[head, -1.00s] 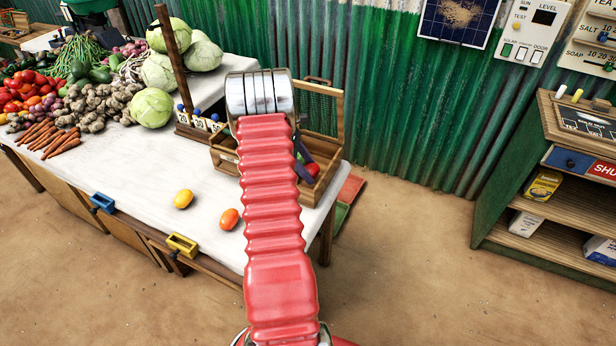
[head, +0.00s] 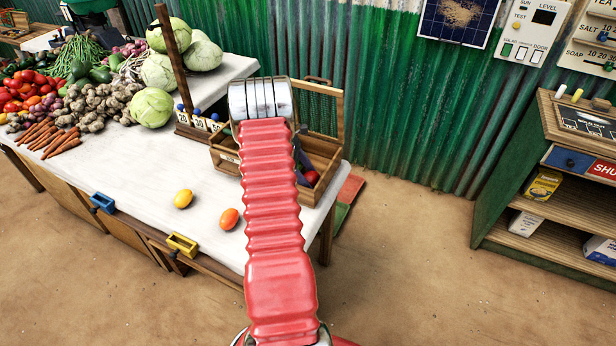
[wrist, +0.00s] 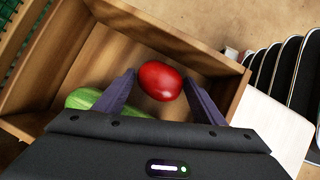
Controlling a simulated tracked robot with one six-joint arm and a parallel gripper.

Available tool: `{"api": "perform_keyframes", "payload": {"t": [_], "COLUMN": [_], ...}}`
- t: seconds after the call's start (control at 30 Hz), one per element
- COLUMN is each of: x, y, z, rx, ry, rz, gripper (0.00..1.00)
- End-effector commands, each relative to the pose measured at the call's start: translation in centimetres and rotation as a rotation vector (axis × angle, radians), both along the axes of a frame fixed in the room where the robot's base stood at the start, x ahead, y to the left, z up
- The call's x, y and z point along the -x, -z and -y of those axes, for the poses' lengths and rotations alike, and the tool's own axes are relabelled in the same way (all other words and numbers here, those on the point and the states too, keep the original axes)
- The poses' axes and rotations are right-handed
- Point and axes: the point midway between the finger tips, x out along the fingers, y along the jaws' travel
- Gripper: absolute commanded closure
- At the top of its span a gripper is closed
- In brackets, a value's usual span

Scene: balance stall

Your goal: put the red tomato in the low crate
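The red tomato (wrist: 160,81) lies inside the low wooden crate (wrist: 228,72) in the wrist view, near one end wall. It also shows in the head view (head: 311,177), partly hidden by my arm, inside the crate (head: 325,190) at the table's right end. My gripper (wrist: 160,76) is open over the crate. Its two purple fingers stand on either side of the tomato, with small gaps to it. A green, cucumber-like vegetable (wrist: 92,98) lies in the crate, partly hidden by my gripper.
A yellow fruit (head: 183,199) and an orange one (head: 229,218) lie on the white table (head: 130,185). Cabbages (head: 152,107) and other vegetables fill its far left. A wooden post (head: 172,60) stands beside the crate. A shelf unit (head: 545,195) stands at the right.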

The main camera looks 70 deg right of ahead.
Motion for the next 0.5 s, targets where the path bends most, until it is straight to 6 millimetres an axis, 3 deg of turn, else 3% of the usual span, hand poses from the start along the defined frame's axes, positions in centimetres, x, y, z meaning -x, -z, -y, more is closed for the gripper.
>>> {"api": "perform_keyframes", "payload": {"t": [0.13, 0.5], "x": [0.01, -0.23], "y": [-0.01, -0.59], "z": [-0.01, -0.04], "rx": [0.000, 0.000], "ry": [0.000, 0.000], "rz": [0.000, 0.000], "gripper": [0.27, 0.27]}}
